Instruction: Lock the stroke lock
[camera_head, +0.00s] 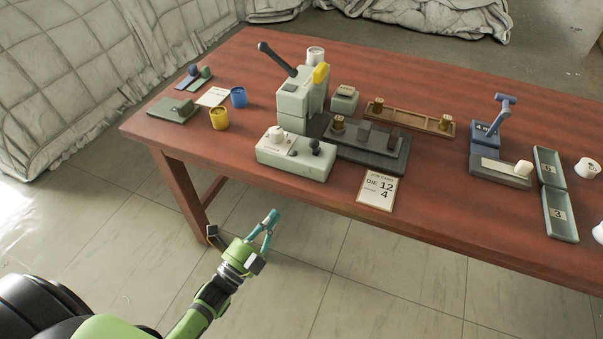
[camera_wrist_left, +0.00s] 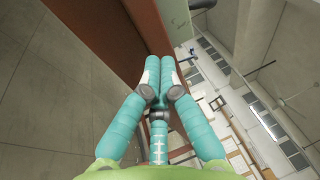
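A pale green press (camera_head: 293,103) stands on the table, with a black lever (camera_head: 277,59) angled up to the left and a yellow part (camera_head: 321,73) near its top right. I cannot tell for sure which part is the stroke lock. A pale box (camera_head: 295,158) in front of the press carries a cream knob (camera_head: 276,134) and a black knob (camera_head: 315,147). My left gripper (camera_head: 272,215) is below the table's front edge, apart from everything. Its teal fingers meet at the tips with nothing between them, as the left wrist view (camera_wrist_left: 160,75) also shows. My right gripper is out of view.
The table (camera_head: 445,210) also holds blue and yellow cups (camera_head: 220,118), a job card (camera_head: 377,189), a dark fixture base (camera_head: 375,150), a brass-knobbed rack (camera_head: 410,117), a blue lever device (camera_head: 490,130) and trays (camera_head: 560,214). Duvet heaps (camera_head: 75,65) lie behind. The floor before the table is clear.

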